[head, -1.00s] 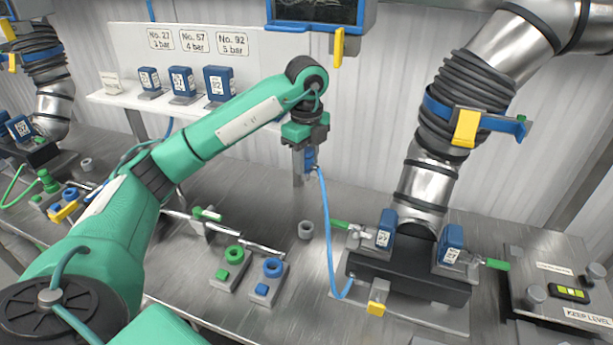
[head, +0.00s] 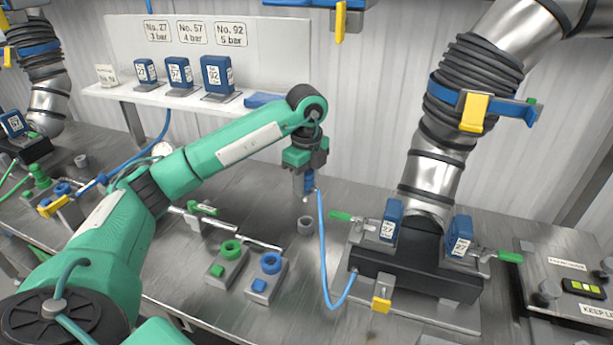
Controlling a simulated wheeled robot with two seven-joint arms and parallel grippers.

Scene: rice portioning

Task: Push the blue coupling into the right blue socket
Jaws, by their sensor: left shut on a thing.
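My left gripper (head: 305,182) points down and is shut on the blue coupling (head: 309,184), which has a light blue hose (head: 323,240) trailing from it. The coupling hangs in the air above the bench, apart from any socket. The right blue socket (head: 271,263) is a blue ring on a grey block with a blue square, to the lower left of the gripper in the picture. A green socket (head: 231,248) on a similar block stands just left of it. My right gripper is not in view.
A small grey cup (head: 306,225) stands on the bench below the gripper. A black manifold (head: 415,265) with blue tagged blocks and a big metal duct (head: 440,165) stand to the right. The hose loops to the manifold's front left. A shelf (head: 190,98) with blue blocks is behind.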

